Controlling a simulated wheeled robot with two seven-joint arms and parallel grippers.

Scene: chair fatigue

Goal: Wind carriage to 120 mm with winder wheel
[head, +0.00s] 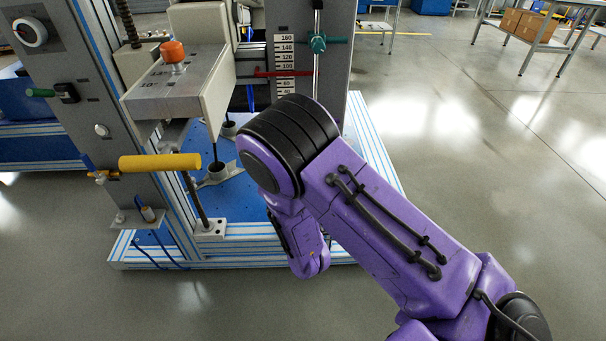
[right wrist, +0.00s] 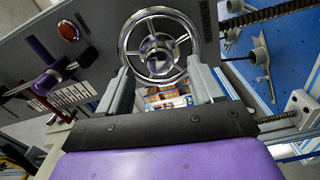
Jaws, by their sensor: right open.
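The winder wheel (right wrist: 159,56), a chrome ring with spokes and a hub, faces my right wrist camera on a grey panel. My right gripper (right wrist: 161,78) is open, its two grey fingers apart on either side of the wheel's lower part. I cannot tell whether they touch the rim. In the head view my purple right arm hides the wheel and the right gripper. The height scale (head: 285,55) stands on the machine's right column. A red pointer (head: 272,73) lies across it below the 120 mark, around 80 to 100. My left gripper is not in view.

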